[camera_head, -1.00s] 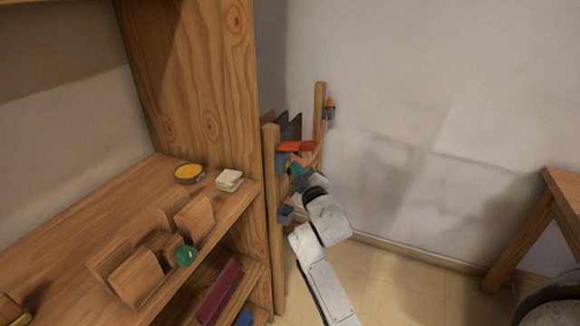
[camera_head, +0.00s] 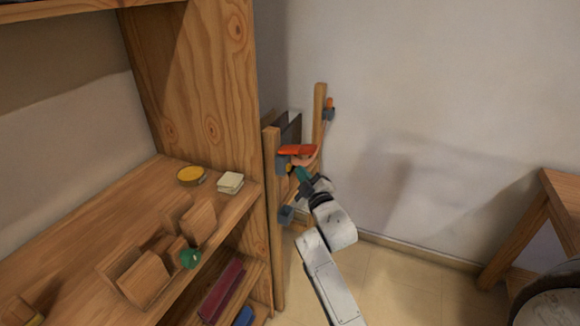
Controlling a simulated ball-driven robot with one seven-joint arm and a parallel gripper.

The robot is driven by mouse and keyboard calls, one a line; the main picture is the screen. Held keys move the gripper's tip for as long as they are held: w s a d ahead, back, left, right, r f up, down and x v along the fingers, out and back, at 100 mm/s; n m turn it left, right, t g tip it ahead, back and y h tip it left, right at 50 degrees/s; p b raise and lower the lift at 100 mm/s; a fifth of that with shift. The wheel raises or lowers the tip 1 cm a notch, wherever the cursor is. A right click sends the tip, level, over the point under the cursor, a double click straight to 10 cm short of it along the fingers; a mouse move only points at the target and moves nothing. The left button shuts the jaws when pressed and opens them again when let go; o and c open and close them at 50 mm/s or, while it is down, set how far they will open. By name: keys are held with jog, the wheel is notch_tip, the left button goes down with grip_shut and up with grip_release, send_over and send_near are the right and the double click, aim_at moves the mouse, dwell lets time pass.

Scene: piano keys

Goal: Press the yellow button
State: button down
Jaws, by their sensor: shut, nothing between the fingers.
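A small yellow spot (camera_head: 289,168), which looks like the yellow button, shows on the wooden rack beside the tall shelf, below an orange-red clamp. My gripper (camera_head: 299,172) has teal fingertips and is shut and empty. Its tips are just right of the yellow spot in the picture. I cannot tell whether they touch it.
The wooden rack (camera_head: 273,220) stands between the shelf and the wall, with the orange-red clamp (camera_head: 297,150) on it. The shelf (camera_head: 85,235) holds a round yellow-topped tin (camera_head: 191,175), a pale block (camera_head: 230,182) and a green ball (camera_head: 190,257). A wooden table (camera_head: 562,205) stands at right.

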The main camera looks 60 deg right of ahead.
jog(key=p, duration=0.3)
jog(key=shift+s+d+r, duration=0.1)
jog(key=shift+s+r, duration=0.15)
jog(key=shift+s, duration=0.15)
jog(key=shift+s+p, duration=0.1)
jog(key=shift+p, duration=0.5)
jog(key=s+p, duration=0.1)
jog(key=p, duration=0.2)
jog(key=s+p, duration=0.1)
jog(key=p, duration=0.2)
jog(key=s+p, duration=0.2)
jog(key=p, duration=0.1)
jog(key=shift+d+f, duration=0.1)
jog(key=shift+f, duration=0.15)
